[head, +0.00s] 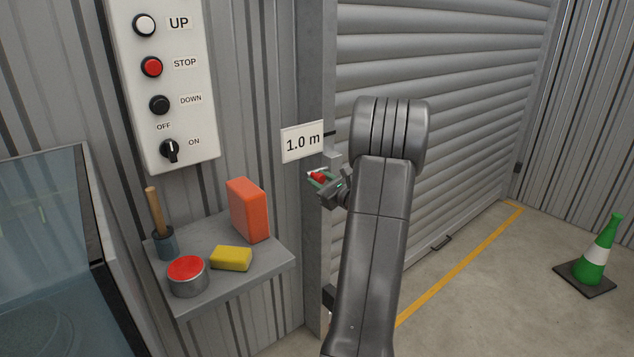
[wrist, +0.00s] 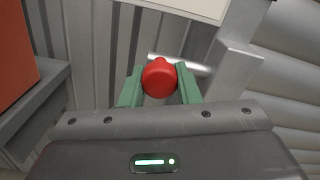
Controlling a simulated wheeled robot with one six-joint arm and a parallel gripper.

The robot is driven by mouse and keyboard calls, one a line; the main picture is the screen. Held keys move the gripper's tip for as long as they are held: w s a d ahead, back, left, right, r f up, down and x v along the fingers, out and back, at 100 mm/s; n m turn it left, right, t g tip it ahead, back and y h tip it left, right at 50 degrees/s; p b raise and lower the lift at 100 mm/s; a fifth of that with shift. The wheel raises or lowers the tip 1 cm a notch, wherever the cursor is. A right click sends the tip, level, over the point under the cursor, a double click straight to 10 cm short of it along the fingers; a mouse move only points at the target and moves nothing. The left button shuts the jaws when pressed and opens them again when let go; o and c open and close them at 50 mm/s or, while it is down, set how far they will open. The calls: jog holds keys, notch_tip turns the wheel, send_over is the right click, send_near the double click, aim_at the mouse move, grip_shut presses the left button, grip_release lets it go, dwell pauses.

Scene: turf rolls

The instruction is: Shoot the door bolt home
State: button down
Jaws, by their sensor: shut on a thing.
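The door bolt shows a red knob (head: 318,177) and a pale metal rod by the grey post at the shutter's left edge. In the wrist view the round red knob (wrist: 159,78) sits between the two green fingers, with the bright rod (wrist: 190,64) behind it. My gripper (head: 322,180) is shut on the knob; it also shows in the wrist view (wrist: 160,88). A grey bracket (wrist: 228,70) stands right of the knob, near the rod's right end. My arm and gripper hide part of the bolt in the head view, and I cannot tell how far the rod reaches into the bracket.
A shelf (head: 218,285) at left holds an orange block (head: 247,209), yellow sponge (head: 231,258), red-topped tin (head: 187,276) and handled pot (head: 164,244). A control panel (head: 190,100) hangs above. A green cone (head: 598,250) stands right.

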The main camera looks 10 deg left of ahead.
jog(key=c, duration=1.1)
grip_release()
jog(key=shift+w+d, duration=0.2)
jog(key=shift+d, duration=0.05)
jog(key=v, duration=1.4)
jog(key=shift+a+r, duration=0.1)
jog(key=x, duration=1.3)
jog(key=shift+w+a, duration=0.2)
jog(key=shift+a, duration=0.3)
jog(key=shift+s+a, duration=0.1)
jog(key=shift+s, duration=0.05)
